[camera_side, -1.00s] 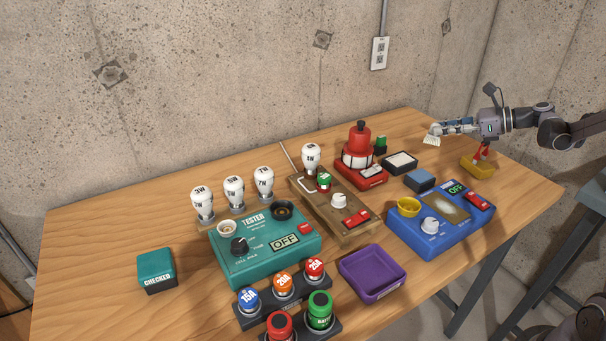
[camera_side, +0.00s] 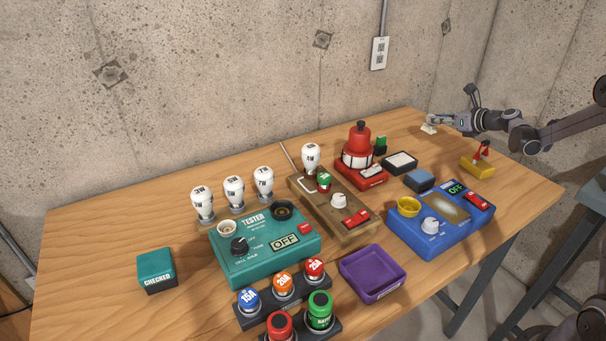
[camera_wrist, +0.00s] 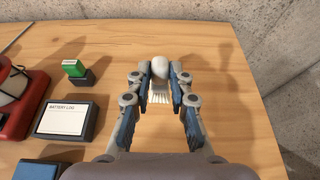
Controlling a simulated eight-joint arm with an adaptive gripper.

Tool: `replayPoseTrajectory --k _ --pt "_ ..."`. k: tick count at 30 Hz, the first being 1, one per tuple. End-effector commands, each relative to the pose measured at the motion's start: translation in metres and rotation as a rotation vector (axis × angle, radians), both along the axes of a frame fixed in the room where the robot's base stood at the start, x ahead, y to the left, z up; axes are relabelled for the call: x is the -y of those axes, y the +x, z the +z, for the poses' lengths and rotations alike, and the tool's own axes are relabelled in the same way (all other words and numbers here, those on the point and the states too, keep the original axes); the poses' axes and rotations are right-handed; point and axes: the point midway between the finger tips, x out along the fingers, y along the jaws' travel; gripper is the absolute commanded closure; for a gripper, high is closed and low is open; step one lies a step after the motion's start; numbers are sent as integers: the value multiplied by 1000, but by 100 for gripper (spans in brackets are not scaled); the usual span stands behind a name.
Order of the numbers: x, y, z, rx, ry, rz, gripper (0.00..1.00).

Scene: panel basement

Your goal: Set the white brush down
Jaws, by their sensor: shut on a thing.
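The white brush (camera_wrist: 160,97) is between my fingertips in the wrist view, with its round white knob up and its pale bristles showing below. In the side view the brush (camera_side: 428,129) is at the far right of the wooden table (camera_side: 95,232), near the back edge. My gripper (camera_side: 438,119) is shut on it, and both fingers also show in the wrist view (camera_wrist: 160,78). The bristles look close to the table top; I cannot tell if they touch it.
A yellow holder (camera_side: 478,167) with a red piece stands in front of my gripper. The battery log pad (camera_wrist: 66,117), a green-topped block (camera_wrist: 75,70) and a red device (camera_side: 361,168) are to the left. Bare wood surrounds the brush; the concrete wall is close behind.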

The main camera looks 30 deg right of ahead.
Motion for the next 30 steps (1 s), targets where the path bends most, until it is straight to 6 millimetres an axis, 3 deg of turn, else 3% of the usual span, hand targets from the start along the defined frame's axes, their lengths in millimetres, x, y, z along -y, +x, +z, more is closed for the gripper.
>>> replayPoseTrajectory --k 3,8,13,21,30 --pt "-11 18 -12 0 -1 2 100" --pt "-18 29 -20 0 1 0 100" --pt "-18 31 -29 0 0 -1 100" --pt "-18 30 -61 1 -1 -2 100" --pt "-18 30 -63 1 0 -1 100"
